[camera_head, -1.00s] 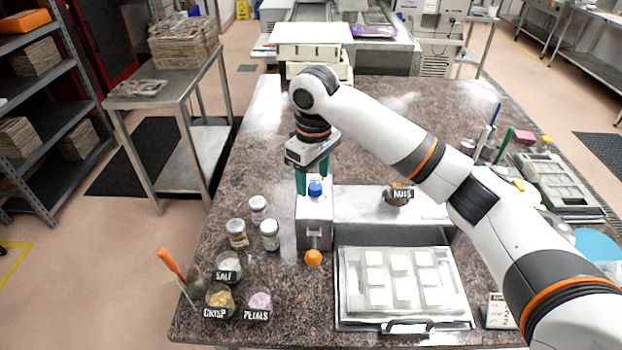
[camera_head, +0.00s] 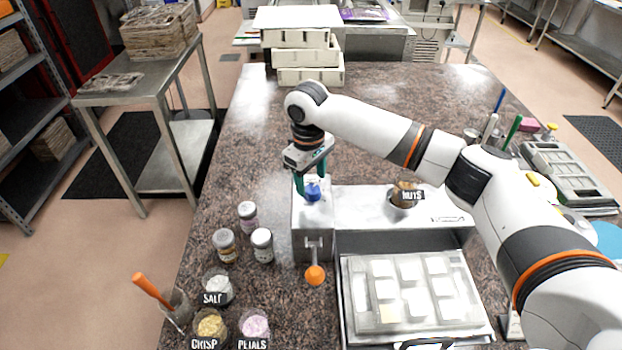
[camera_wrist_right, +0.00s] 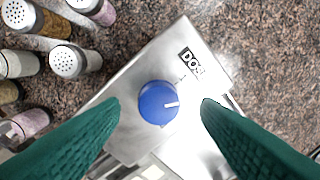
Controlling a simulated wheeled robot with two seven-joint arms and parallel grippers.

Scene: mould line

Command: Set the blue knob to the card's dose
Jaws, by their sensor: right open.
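The blue knob (camera_head: 312,193) sits on top of the steel dosing machine's box (camera_head: 313,225). My right gripper (camera_head: 312,189) is over the knob, fingers pointing down. In the wrist view its green fingers (camera_wrist_right: 161,105) are open on either side of the knob, with gaps between. The card (camera_head: 512,322) at the lower right is mostly hidden by my right arm; its number cannot be read. My left gripper is not in view.
An orange-ended lever (camera_head: 315,275) sticks out from the machine's front. A tray of white pieces (camera_head: 412,290) lies in front of the machine. Shaker jars (camera_head: 262,245) and labelled cups (camera_head: 211,328) stand to the left. A nuts cup (camera_head: 405,194) sits on the machine.

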